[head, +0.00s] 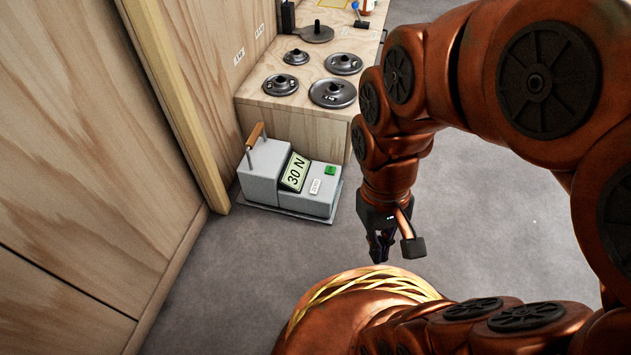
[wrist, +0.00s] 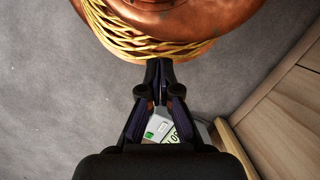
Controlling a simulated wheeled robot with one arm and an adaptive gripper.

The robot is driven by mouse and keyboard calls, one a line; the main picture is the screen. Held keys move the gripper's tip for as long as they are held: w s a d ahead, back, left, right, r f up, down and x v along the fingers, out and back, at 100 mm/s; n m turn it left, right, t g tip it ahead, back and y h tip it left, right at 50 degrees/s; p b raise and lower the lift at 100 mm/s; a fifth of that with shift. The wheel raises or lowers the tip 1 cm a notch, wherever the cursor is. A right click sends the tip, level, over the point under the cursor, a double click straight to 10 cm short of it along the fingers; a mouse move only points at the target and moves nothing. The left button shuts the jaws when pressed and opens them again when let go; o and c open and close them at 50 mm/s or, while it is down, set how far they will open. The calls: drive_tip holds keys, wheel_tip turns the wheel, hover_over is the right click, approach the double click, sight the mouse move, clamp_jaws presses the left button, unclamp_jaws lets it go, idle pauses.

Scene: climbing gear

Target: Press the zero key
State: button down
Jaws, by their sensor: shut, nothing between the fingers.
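In the wrist view my gripper (wrist: 160,70) partly hides the gauge, whose green key (wrist: 149,135) and white key (wrist: 162,126) show between the fingers.
A wooden bench (head: 300,124) behind the gauge bears several dark round weights (head: 333,93). A plywood wall (head: 80,140) rises on the left. Grey floor (head: 240,270) in front of the gauge is clear. My own copper body is close below the gripper.

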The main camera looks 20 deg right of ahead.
wheel_tip(320, 180, up, 10)
drive_tip(key=s+p, duration=0.2)
drive_tip(key=p, duration=0.6)
drive_tip(key=shift+s+g, duration=0.25)
drive_tip(key=shift+g, duration=0.05)
